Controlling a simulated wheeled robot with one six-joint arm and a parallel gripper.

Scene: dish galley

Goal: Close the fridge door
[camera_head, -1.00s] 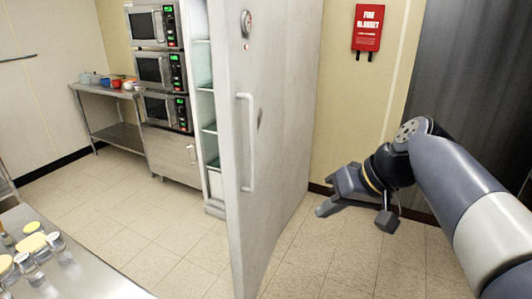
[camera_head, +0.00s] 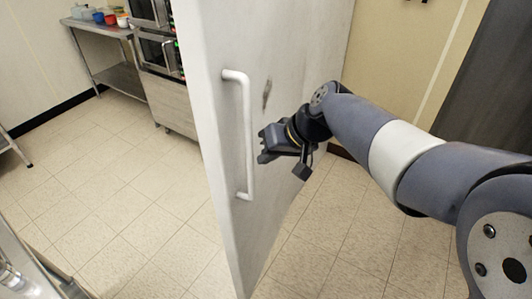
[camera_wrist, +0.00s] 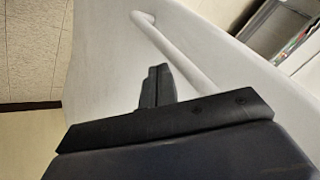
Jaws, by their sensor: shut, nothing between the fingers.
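The fridge door (camera_head: 290,60) is a tall white panel that stands open, its edge toward me. Its long white vertical handle (camera_head: 246,135) is on the face to the right of that edge. The handle also shows in the wrist view (camera_wrist: 185,52), running diagonally across the door (camera_wrist: 105,55). My gripper (camera_head: 264,146) is shut and empty, just right of the handle at about its mid-height, close to the door's outer face. In the wrist view its closed fingers (camera_wrist: 156,84) point toward the door below the handle. Whether they touch the door I cannot tell. The fridge interior is hidden behind the door.
Stacked microwaves (camera_head: 160,50) on a steel cabinet (camera_head: 170,100) stand left of the door. A steel table (camera_head: 105,40) with bowls is further left. A metal counter (camera_head: 30,265) edge is at the lower left. Tiled floor (camera_head: 110,195) is clear between them.

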